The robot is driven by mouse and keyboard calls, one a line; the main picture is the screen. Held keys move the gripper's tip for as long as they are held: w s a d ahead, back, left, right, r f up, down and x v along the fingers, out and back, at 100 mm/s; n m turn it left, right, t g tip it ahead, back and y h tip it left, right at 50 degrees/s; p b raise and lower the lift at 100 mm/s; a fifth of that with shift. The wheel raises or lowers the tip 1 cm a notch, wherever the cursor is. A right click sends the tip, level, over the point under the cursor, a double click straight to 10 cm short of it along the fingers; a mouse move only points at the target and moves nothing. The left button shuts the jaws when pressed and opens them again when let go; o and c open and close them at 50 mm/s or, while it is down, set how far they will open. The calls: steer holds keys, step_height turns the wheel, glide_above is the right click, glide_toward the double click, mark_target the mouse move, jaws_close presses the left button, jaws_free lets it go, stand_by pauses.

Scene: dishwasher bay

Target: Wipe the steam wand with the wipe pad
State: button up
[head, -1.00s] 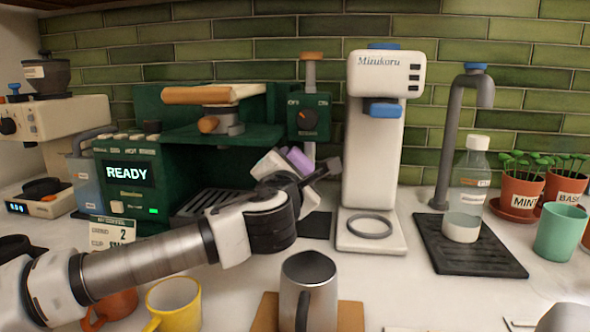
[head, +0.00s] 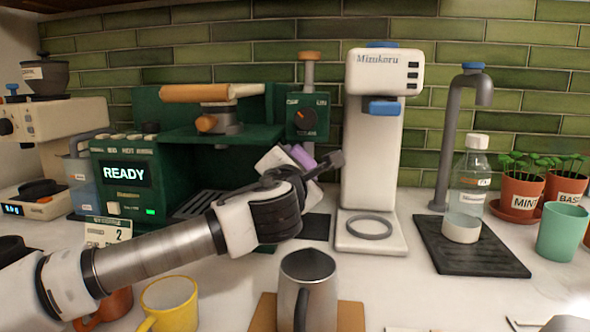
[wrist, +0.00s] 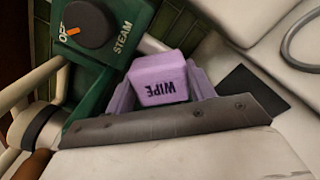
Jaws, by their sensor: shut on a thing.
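The wipe pad (wrist: 160,82) is a lilac block marked WIPE, held between the jaws of my gripper (wrist: 163,95). In the head view the pad (head: 302,158) shows as a lilac patch in my gripper (head: 305,168), in front of the green espresso machine's right side. The steam wand is the pale metal tube (head: 309,149) below the steam knob box, partly hidden behind the pad and gripper. In the wrist view a pale tube lies left of the gripper. I cannot tell whether the pad touches the wand.
The steam knob (wrist: 88,24) points to OFF. The white Mizukoru dispenser (head: 372,150) stands just right of my gripper. A metal pitcher (head: 307,290) stands in front, with a yellow mug (head: 170,305) to its left. A bottle (head: 467,190) stands on a black tray (head: 470,258) at right.

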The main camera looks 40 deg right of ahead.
steer(key=shift+s+d+f+b, duration=0.15)
steer(key=shift+s+d+b, duration=0.25)
steer(key=shift+s+b, duration=0.15)
steer(key=shift+s+d+f+b, duration=0.15)
steer(key=shift+s+d+b, duration=0.25)
steer(key=shift+b, duration=0.2)
steer(key=shift+s+d+r+b, duration=0.2)
steer(key=shift+s+d+b, duration=0.1)
steer(key=shift+s+b, duration=0.15)
steer(key=shift+w+b, duration=0.1)
steer(key=shift+b, duration=0.7)
steer(key=shift+w+a+b, duration=0.8)
steer(key=shift+w+a, duration=0.2)
steer(key=shift+w, duration=0.25)
steer(key=shift+w+a, duration=0.25)
steer(key=shift+w, duration=0.05)
